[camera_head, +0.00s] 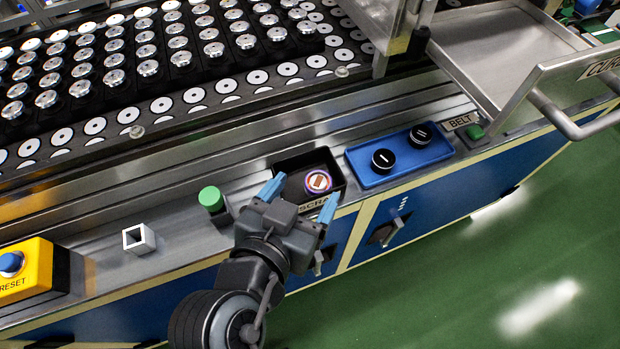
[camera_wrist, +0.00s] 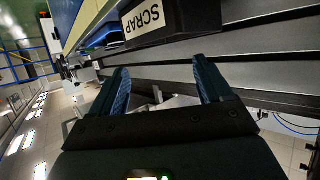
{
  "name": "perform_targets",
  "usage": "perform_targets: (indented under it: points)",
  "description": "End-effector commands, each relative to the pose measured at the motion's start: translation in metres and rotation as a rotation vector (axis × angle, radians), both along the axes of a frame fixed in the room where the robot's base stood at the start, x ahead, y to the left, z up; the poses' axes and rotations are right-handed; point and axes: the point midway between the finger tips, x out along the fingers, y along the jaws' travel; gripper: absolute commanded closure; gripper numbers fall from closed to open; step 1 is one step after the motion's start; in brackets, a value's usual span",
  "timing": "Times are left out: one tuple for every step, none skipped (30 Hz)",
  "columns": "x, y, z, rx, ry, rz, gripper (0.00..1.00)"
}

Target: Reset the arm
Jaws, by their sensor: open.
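My gripper (camera_head: 300,199) is open, with two blue fingers spread apart, in front of and partly over the black scrap bin (camera_head: 338,186). In the wrist view my gripper (camera_wrist: 163,90) shows nothing between its fingers, and the bin's SCRAP label (camera_wrist: 147,19) is beyond the fingertips at the top. A round part with a red and white top (camera_head: 318,182) lies in the bin. The arm reaches up from the lower edge of the head view.
A green button (camera_head: 211,198), a small square tube (camera_head: 139,239) and a yellow RESET box (camera_head: 30,270) stand left of my gripper. A blue tray (camera_head: 408,165) with two black knobs is to the right. Rows of speaker parts (camera_head: 150,68) fill the back.

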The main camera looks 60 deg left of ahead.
Motion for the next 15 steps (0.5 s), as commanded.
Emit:
perform_targets:
  points:
    - [-0.005, -0.005, 0.002, 0.001, -0.001, 0.001, 0.21]
    - [-0.008, -0.006, 0.004, 0.002, -0.001, 0.001, 0.21]
    - [-0.011, -0.009, 0.005, 0.001, -0.001, 0.000, 0.21]
    - [-0.013, -0.011, 0.006, 0.000, -0.001, 0.000, 0.21]
    - [-0.014, -0.012, 0.007, 0.001, -0.001, 0.001, 0.21]
    - [-0.016, -0.013, 0.008, 0.001, -0.001, 0.001, 0.21]
    - [-0.017, -0.014, 0.009, 0.000, -0.001, 0.001, 0.21]
    - [-0.018, -0.014, 0.009, 0.001, -0.001, 0.002, 0.21]
    - [-0.018, -0.014, 0.010, 0.001, -0.001, 0.002, 0.21]
    - [-0.018, -0.015, 0.010, 0.000, -0.001, 0.001, 0.21]
    - [-0.018, -0.015, 0.010, 0.000, -0.001, 0.001, 0.21]
    - [-0.018, -0.014, 0.010, 0.000, -0.001, 0.001, 0.21]
    - [-0.018, -0.014, 0.010, 0.000, -0.001, 0.001, 0.21]
    - [-0.018, -0.014, 0.010, 0.000, -0.001, 0.001, 0.21]
    - [-0.018, -0.014, 0.010, 0.001, -0.002, 0.001, 0.21]
